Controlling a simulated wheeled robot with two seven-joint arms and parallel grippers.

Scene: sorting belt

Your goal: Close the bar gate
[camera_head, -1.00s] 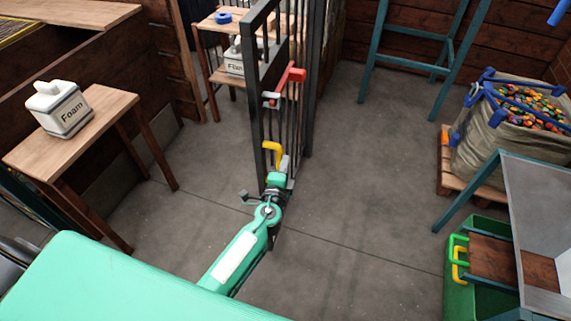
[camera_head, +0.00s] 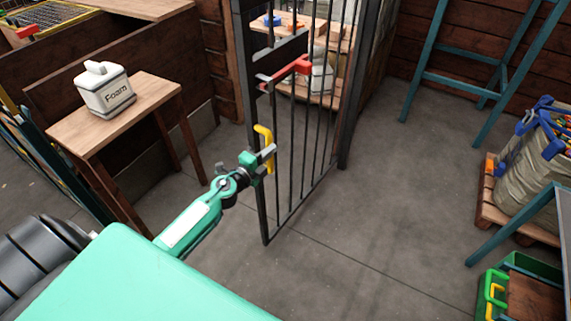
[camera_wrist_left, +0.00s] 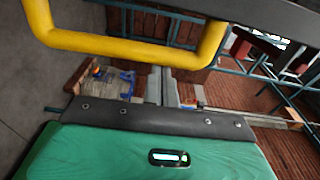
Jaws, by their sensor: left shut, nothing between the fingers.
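The bar gate (camera_head: 300,140) is a dark metal frame with thin upright bars. It stands at an angle in the middle of the head view, its near edge swung out towards me from the thick post (camera_head: 357,90). A yellow handle (camera_head: 263,137) sits on its near edge, and a red lever (camera_head: 290,70) is higher up. My left gripper (camera_head: 271,153) is shut and empty, right at the yellow handle; contact is unclear. In the left wrist view the handle (camera_wrist_left: 130,45) crosses above the shut fingers (camera_wrist_left: 160,90). My right gripper is not in view.
A small wooden table (camera_head: 125,110) with a white Foam container (camera_head: 105,92) stands on the left. A blue-legged stand (camera_head: 430,60), a sack (camera_head: 530,155) on a pallet and a green crate (camera_head: 490,290) are on the right. The floor between is clear.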

